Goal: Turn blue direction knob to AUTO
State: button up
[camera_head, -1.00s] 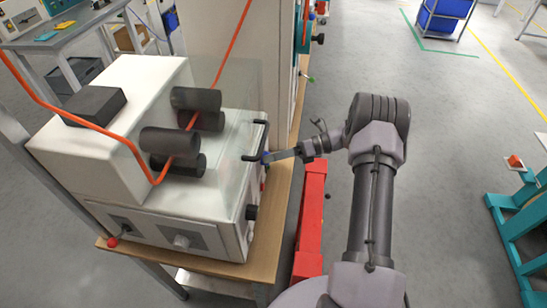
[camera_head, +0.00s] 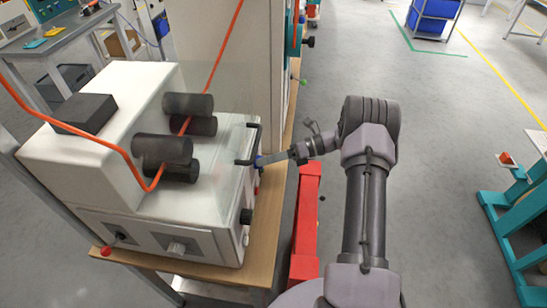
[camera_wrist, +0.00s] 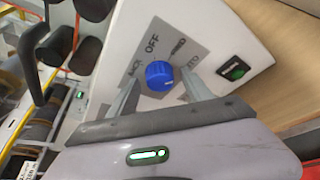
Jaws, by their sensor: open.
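The blue knob (camera_wrist: 159,75) sits on a grey label plate on the white machine's side panel. OFF is readable above it. Other labels around it are partly legible, one ending in "TO" to the right. I cannot tell for sure which label the knob points at. My gripper (camera_wrist: 160,80) is open, with one finger on each side of the knob; whether they touch it is unclear.
Black rollers (camera_head: 165,149) carry an orange cable. A red beam (camera_head: 306,220) lies below my arm.

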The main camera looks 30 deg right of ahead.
jog(key=v, duration=1.7)
jog(key=shift+p, duration=0.35)
jog(key=shift+s+d+r, duration=0.1)
jog(key=shift+r, duration=0.05)
